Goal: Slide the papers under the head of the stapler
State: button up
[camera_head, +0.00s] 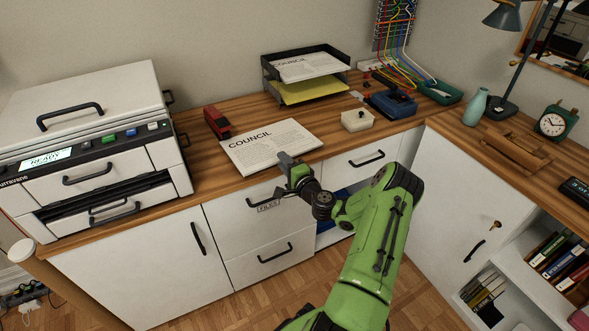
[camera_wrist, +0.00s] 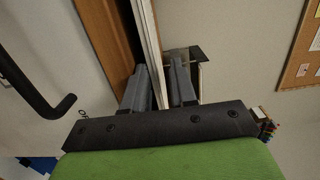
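The papers (camera_head: 268,146) are a white stack headed COUNCIL, lying near the front edge of the wooden counter. The red stapler (camera_head: 217,121) stands behind their left corner, beside the papers and apart from my gripper. My gripper (camera_head: 287,160) is at the front right edge of the papers. In the wrist view the pale edge of the papers (camera_wrist: 151,30) runs between the two fingers of my gripper (camera_wrist: 163,80). The fingers look shut on the stack, one above and one below. The exact contact is partly hidden. The stapler does not show in the wrist view.
A printer (camera_head: 85,140) stands to the left. A black paper tray (camera_head: 305,77) with sheets is behind. A cream box (camera_head: 357,120) and a blue hole punch (camera_head: 390,103) are to the right. Counter between the papers and tray is clear. Drawer handles (camera_head: 275,254) protrude below.

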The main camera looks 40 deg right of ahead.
jog(key=shift+s+a+f+p, duration=0.2)
jog(key=shift+s+a+p, duration=0.1)
jog(key=shift+s, duration=0.3)
jog(key=shift+s+a+f+p, duration=0.2)
jog(key=shift+s+p, duration=0.05)
jog(key=shift+s, duration=0.3)
jog(key=s+a+r+p, duration=0.1)
jog(key=s+a+p, duration=0.1)
jog(key=s, duration=1.1)
jog(key=shift+s, duration=0.1)
